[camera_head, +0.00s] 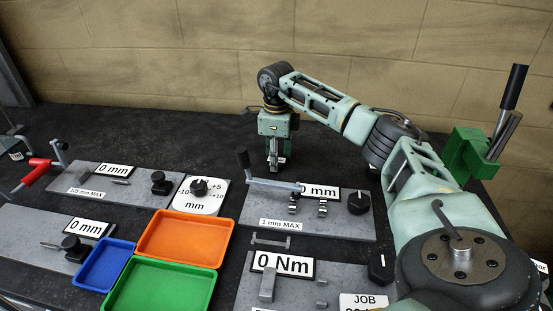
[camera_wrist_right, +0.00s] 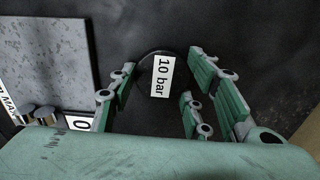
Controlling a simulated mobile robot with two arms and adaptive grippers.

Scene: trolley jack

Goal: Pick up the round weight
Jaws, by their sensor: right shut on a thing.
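The round weight (camera_wrist_right: 152,72) shows in the right wrist view as a dark disc with a white "10 bar" label. It sits between the green fingers of my right gripper (camera_head: 275,166), which is shut on it. In the head view this gripper points down at the back of the dark bench, behind the "1 mm MAX" plate. There the weight is mostly hidden by the fingers, and I cannot tell whether it touches the bench. My left gripper is not in view.
The "1 mm MAX" plate (camera_head: 335,228) with a crank and black knob lies in front of my right gripper. Orange (camera_head: 186,262), green (camera_head: 160,305) and blue (camera_head: 103,286) trays lie nearer. A green fixture (camera_head: 468,156) with a black-handled lever stands at the right. The back bench is mostly clear.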

